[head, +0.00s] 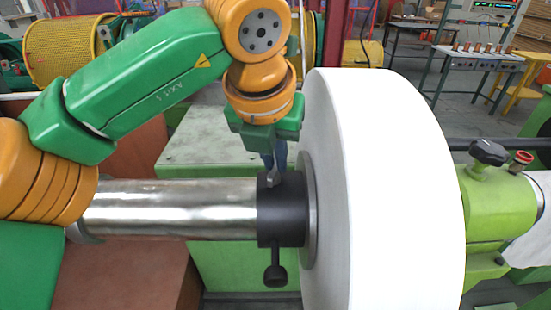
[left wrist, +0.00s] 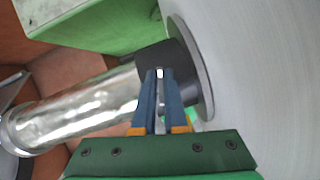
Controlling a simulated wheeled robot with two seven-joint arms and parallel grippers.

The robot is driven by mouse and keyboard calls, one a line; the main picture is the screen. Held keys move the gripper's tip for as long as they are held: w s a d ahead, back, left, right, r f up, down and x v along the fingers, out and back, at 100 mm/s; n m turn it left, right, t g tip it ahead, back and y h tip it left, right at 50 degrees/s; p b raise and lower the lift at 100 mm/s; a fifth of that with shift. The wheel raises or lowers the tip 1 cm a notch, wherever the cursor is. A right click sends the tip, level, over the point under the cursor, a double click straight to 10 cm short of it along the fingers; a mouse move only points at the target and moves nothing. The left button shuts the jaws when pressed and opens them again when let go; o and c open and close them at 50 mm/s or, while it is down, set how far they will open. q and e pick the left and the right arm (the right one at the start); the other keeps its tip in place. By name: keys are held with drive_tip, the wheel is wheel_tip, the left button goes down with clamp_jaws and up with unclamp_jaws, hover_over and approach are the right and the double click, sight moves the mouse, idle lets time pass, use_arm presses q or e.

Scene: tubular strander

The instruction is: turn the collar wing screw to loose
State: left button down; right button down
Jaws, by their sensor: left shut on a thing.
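The black collar (head: 281,222) sits around the shiny steel shaft (head: 170,208), beside the flange of the big white reel (head: 390,190). My left gripper (head: 273,172) comes down from above, with its fingertips at the top of the collar. It is shut on the small grey wing screw (head: 273,180), mostly hidden by the fingers. In the left wrist view the blue fingers (left wrist: 160,78) close around a small bright piece against the black collar (left wrist: 163,57). How far the screw is turned cannot be told. My right gripper is not in view.
A black knobbed handle (head: 275,272) hangs below the collar. The white reel stands close on the right of my left gripper. A green machine with a black knob (head: 487,152) is beyond it. A pale green cabinet (head: 200,148) stands behind the shaft.

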sight(270, 178)
use_arm(q)
drive_tip(key=shift+n, duration=0.3)
drive_tip(key=c, duration=1)
unclamp_jaws()
drive_tip(key=shift+s, duration=0.1)
drive_tip(key=shift+o, duration=0.2)
drive_tip(key=v, duration=0.7)
drive_tip(key=shift+p, duration=0.3)
